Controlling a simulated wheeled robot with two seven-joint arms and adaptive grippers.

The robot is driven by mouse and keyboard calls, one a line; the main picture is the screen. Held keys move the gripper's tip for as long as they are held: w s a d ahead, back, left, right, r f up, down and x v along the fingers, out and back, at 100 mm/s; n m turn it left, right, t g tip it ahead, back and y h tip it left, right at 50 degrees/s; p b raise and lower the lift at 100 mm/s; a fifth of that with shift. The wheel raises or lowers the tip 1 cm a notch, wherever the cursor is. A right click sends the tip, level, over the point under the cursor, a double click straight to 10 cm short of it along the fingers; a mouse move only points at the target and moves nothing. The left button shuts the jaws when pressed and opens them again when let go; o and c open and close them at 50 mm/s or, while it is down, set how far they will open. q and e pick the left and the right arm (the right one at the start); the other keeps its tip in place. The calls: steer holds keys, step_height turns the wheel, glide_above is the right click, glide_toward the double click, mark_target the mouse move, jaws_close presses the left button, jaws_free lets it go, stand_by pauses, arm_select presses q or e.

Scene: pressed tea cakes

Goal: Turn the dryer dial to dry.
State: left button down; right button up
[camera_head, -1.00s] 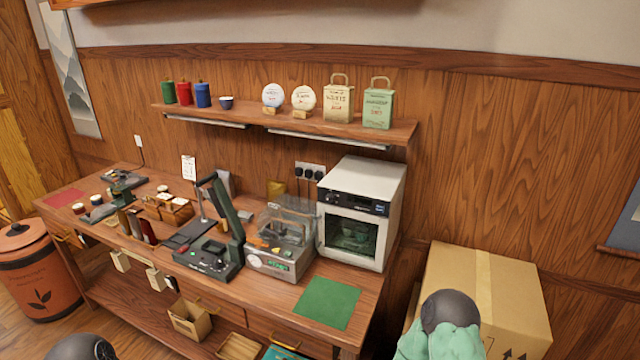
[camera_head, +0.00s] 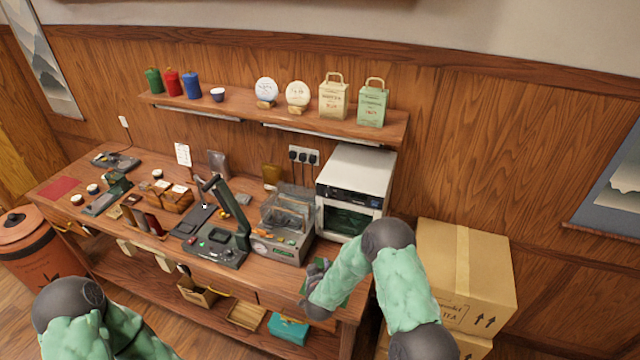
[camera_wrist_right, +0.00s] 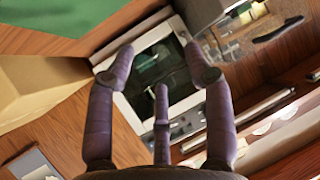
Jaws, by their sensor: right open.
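The dryer (camera_head: 350,170) is a white box with a dark glass door at the right end of the workbench. Its dark control panel (camera_head: 348,196) runs above the door; the dial's setting is too small to read. My right arm partly covers its lower right. My right gripper (camera_head: 318,272) is over the bench front, below and left of the dryer. In the right wrist view, the right gripper (camera_wrist_right: 162,78) has its fingers spread and empty, with the dryer (camera_wrist_right: 182,98) beyond them, tilted. My left arm shows at the lower left; its gripper is out of view.
A grey machine with a clear cover (camera_head: 285,235) stands left of the dryer, then a black lever press (camera_head: 225,235). A shelf (camera_head: 240,112) with tins hangs above. Cardboard boxes (camera_head: 470,285) stand right of the bench. A green mat lies on the bench front, partly hidden.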

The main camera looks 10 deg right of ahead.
steer(key=w+r+m+t+h, duration=0.1)
steer(key=w+r+t+h, duration=0.25)
steer(key=w+r, duration=0.5)
steer(key=m+h, duration=0.2)
steer(key=h, duration=0.1)
glide_toward(326, 195)
steer(key=p+x, duration=0.1)
steer(key=x, duration=0.7)
steer(key=shift+w+d+f+p, duration=0.1)
steer(key=shift+w+d+p, duration=0.15)
steer(key=shift+p, duration=0.1)
jaws_close()
